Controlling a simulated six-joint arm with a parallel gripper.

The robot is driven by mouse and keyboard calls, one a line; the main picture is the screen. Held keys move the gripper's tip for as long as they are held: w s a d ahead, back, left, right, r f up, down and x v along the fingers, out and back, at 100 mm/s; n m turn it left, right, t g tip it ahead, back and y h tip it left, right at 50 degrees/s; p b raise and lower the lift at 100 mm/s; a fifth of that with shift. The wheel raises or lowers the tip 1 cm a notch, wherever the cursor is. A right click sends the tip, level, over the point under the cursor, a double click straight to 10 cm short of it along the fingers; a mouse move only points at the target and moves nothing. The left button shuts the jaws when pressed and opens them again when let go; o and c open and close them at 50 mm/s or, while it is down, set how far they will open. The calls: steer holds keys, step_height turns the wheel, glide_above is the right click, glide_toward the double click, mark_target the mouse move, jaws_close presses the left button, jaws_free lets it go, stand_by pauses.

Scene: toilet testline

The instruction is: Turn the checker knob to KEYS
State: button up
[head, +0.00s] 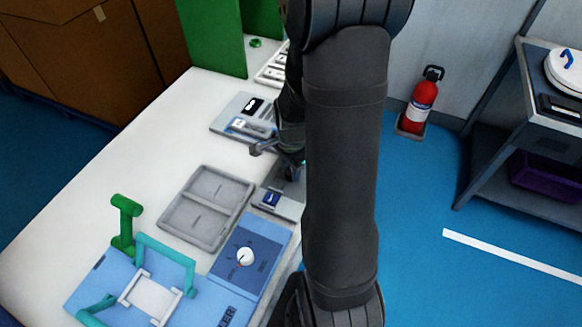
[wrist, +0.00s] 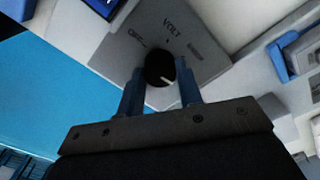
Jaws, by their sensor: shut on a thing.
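The checker is a grey panel (wrist: 205,50) in the wrist view, with a round black knob (wrist: 158,66) that has a white pointer mark. The mark sits on the knob's lower right side in the picture. I read VOLT above the knob and a label like OFF to its upper left. A dark label at the right is too blurred to read. My gripper (wrist: 160,72) is shut on the knob, one finger on each side. In the head view the checker (head: 284,203) is partly hidden by my arm, and my gripper (head: 288,172) is over it; the knob is hidden there.
A grey two-part tray (head: 163,228) lies left of the checker on the white table (head: 110,150). A blue panel with a white knob (head: 245,257) is in front, beside a light-blue fixture (head: 95,290). Another grey device (head: 226,122) stands farther back.

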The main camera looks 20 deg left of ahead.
steer(key=o, duration=1)
steer(key=shift+c, duration=0.2)
steer(key=shift+r, duration=0.1)
step_height(320, 180, up, 17)
steer(key=shift+r, duration=0.1)
step_height(320, 180, down, 17)
steer(key=shift+f, duration=0.2)
stand_by(0.4)
